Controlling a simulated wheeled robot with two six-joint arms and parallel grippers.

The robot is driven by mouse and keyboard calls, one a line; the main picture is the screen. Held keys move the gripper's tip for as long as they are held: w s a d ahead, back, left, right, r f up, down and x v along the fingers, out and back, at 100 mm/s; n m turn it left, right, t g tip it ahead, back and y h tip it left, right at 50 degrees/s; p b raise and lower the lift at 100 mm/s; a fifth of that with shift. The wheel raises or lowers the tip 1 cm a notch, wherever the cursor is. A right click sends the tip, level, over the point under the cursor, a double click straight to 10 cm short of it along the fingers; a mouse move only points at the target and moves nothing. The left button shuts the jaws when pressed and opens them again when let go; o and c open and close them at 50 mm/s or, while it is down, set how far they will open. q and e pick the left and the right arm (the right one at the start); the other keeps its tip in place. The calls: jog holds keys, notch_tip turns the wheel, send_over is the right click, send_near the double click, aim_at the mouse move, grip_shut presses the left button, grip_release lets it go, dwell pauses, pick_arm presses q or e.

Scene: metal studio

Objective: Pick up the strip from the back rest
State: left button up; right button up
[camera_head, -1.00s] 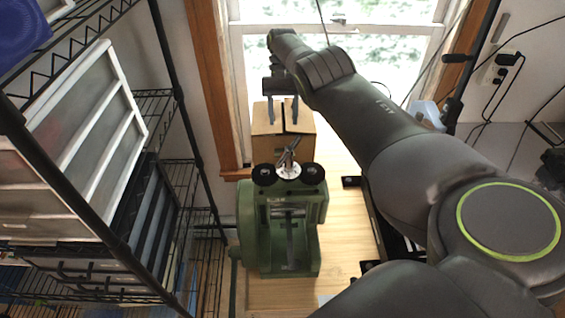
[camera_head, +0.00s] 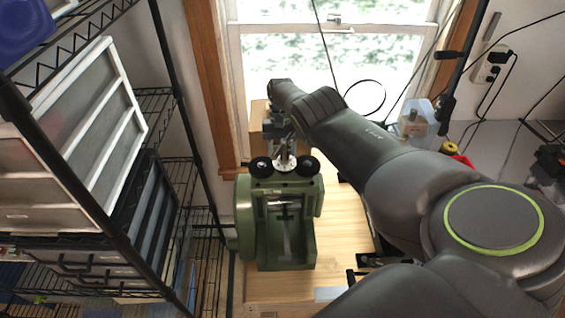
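A green rolling machine (camera_head: 244,218) with two black knobs (camera_head: 260,167) stands on the wooden bench in the head view. My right arm comes in from the right. Its gripper (camera_head: 279,148) is low, just behind the knobs at the machine's top. A thin grey metal piece, perhaps the strip (camera_head: 284,157), shows between the knobs, partly hidden by the gripper. I cannot tell whether the fingers touch it or are closed. The back rest cannot be made out clearly. My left gripper is not in view.
A cardboard box (camera_head: 257,112) stands behind the machine, mostly hidden by my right arm. A wire shelf with drawers (camera_head: 85,120) fills the left. A window is behind. Bare wooden bench (camera_head: 335,230) lies right of the machine.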

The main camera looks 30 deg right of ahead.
jog(key=shift+w+f, duration=0.1)
jog(key=shift+w, duration=0.05)
jog(key=shift+f, duration=0.2)
dwell(0.3)
jog(key=shift+c, duration=0.5)
grip_shut()
